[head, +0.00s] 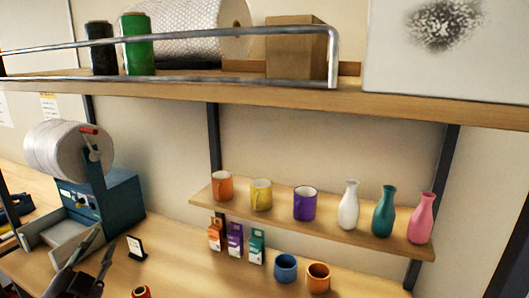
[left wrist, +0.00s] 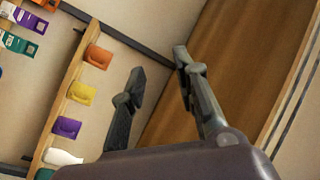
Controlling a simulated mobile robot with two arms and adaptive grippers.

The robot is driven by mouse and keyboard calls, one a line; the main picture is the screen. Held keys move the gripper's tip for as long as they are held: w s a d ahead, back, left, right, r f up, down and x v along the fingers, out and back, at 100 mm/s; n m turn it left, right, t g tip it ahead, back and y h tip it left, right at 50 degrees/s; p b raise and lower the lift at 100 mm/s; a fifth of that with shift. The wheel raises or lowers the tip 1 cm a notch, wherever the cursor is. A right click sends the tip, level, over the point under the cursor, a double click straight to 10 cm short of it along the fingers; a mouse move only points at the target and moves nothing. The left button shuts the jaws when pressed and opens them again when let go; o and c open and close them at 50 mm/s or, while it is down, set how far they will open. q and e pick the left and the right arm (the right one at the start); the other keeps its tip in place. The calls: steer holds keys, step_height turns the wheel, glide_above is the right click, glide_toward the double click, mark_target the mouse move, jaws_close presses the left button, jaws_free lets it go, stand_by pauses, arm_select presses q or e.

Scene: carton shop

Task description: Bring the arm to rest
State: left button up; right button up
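My left gripper (head: 104,240) is at the lower left of the head view, over the workbench in front of the blue machine. In the left wrist view its two fingers (left wrist: 158,62) stand apart with nothing between them, so it is open and empty. Behind the fingers in that view are a wooden board and the wall. My right gripper is in neither view.
A blue machine (head: 122,197) with a white roll stands at the left. A small shelf (head: 330,230) holds orange, yellow and purple mugs and white, teal and pink vases. Small boxes, a blue cup (head: 286,268) and an orange cup (head: 318,278) stand below. A railed shelf (head: 420,104) runs above.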

arm_select(q)
steer(key=s+d+f+n+g, duration=0.1)
steer(key=s+d+f+g, duration=0.2)
steer(key=f, duration=0.4)
steer(key=s+d+f+n+g, duration=0.25)
steer(key=s+f, duration=0.25)
steer(key=f, duration=0.3)
steer(key=s+d+f+g, duration=0.1)
steer(key=s+f+g, duration=0.3)
steer(key=f, duration=0.3)
steer(key=s+d+f+n+g+h, duration=0.1)
steer(key=s+d+f+g, duration=0.25)
steer(key=s, duration=0.45)
steer(key=s+d+f+n+g+h, duration=0.1)
steer(key=s+d+f+g+h, duration=0.1)
steer(key=s+d+f, duration=0.4)
step_height(320, 180, down, 32)
steer(key=s+a+g+b, duration=0.2)
steer(key=b, duration=0.5)
steer(key=s+a+f+b, duration=0.1)
steer(key=s+f+b, duration=0.2)
steer(key=s+f, duration=0.5)
steer(key=s+a+f+g+b, duration=0.1)
steer(key=s+a+f+b, duration=0.1)
steer(key=s+f, duration=0.7)
step_height(320, 180, down, 6)
steer(key=shift+s+m+y+b, duration=0.2)
steer(key=shift+m+y+b, duration=0.15)
steer(key=shift+b, duration=0.4)
